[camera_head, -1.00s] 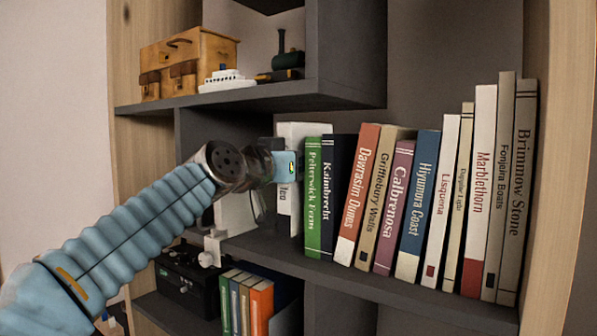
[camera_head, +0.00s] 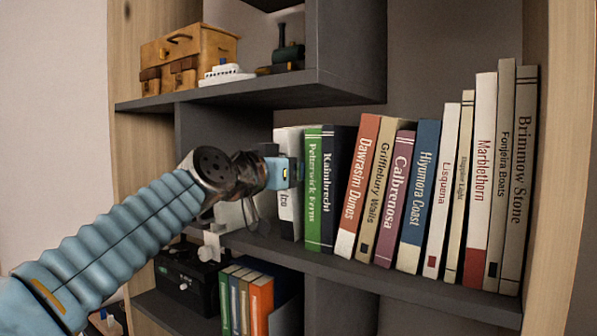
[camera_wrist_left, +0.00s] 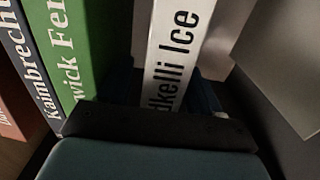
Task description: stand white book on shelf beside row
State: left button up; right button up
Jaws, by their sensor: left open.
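The white book (camera_head: 289,212) stands on the middle shelf at the left end of the row, next to the green book (camera_head: 314,190). It looks nearly upright. In the left wrist view, its spine (camera_wrist_left: 175,55) reads "dkelli Ice" and a dark gap separates it from the green book. My left gripper (camera_head: 285,172) is open at the spine, with the white book between its fingers in the left wrist view (camera_wrist_left: 165,97). The gripper hides the middle of the spine in the head view. I cannot tell whether either finger touches it. My right gripper is not in view.
The row of several books (camera_head: 400,195) fills the shelf to the right. A grey divider (camera_head: 215,130) stands left of the white book. The upper shelf (camera_head: 280,95) holds a wooden case and toys.

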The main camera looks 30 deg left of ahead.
pick_arm(q)
jog(key=s+b, duration=0.2)
jog(key=s, duration=0.8)
jog(key=shift+s+a, duration=0.15)
jog(key=shift+a, duration=0.25)
